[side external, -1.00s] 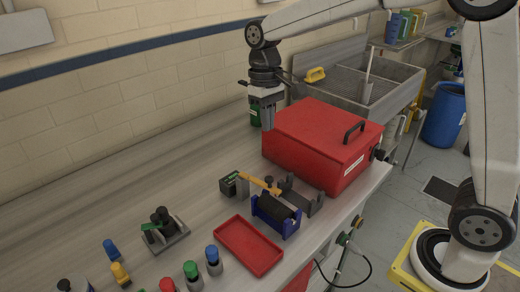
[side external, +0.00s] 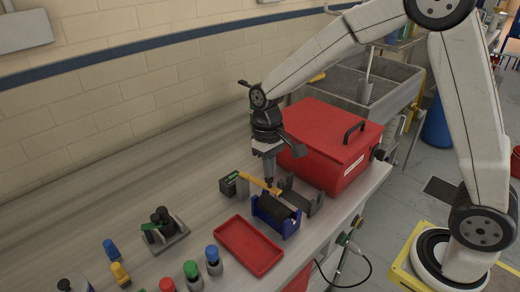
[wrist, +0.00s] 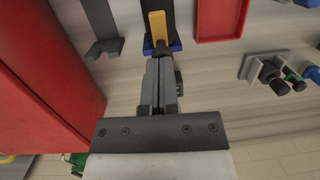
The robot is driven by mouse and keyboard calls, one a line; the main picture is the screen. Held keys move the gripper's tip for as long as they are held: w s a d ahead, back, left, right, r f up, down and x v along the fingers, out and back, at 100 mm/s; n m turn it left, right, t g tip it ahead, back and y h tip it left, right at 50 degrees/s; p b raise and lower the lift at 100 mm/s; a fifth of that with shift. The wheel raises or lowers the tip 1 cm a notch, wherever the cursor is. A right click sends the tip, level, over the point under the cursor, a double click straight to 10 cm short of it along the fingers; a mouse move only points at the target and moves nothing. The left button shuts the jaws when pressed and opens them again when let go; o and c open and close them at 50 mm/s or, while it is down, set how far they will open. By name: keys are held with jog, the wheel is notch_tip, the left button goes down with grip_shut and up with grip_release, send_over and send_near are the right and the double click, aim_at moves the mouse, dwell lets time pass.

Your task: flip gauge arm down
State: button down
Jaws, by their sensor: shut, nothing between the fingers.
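The yellow gauge arm (side external: 257,181) runs from a small dark box with a green face (side external: 229,186) toward a dark roller in a blue cradle (side external: 284,226). The gauge arm also shows in the wrist view (wrist: 157,27), above the blue cradle (wrist: 176,45). My gripper (side external: 269,184) is shut and empty and points down at the gauge arm, close to its outer part. In the wrist view my gripper's fingers (wrist: 162,60) are together just below the yellow arm. I cannot tell whether they touch it.
A red lidded box (side external: 322,145) stands just behind and right of the gripper. A grey bracket (side external: 313,200) is beside the cradle. A red tray (side external: 248,246) lies in front. Coloured-cap bottles (side external: 213,261) and a grey stand (side external: 167,236) are to the left. The back-left bench is clear.

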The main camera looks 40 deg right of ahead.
aim_at(275, 188)
jog(key=shift+s+f, duration=0.1)
jog(key=shift+f, duration=0.05)
jog(key=shift+s+f, duration=0.35)
jog(key=shift+f, duration=0.2)
jog(key=shift+s+f, duration=0.3)
jog(key=shift+f, duration=0.25)
jog(key=shift+r, duration=0.15)
jog(key=shift+r, duration=0.65)
jog(key=shift+r, duration=0.1)
jog(key=shift+r, duration=0.35)
notch_tip(275, 188, up, 13)
jog(key=shift+s+d, duration=0.4)
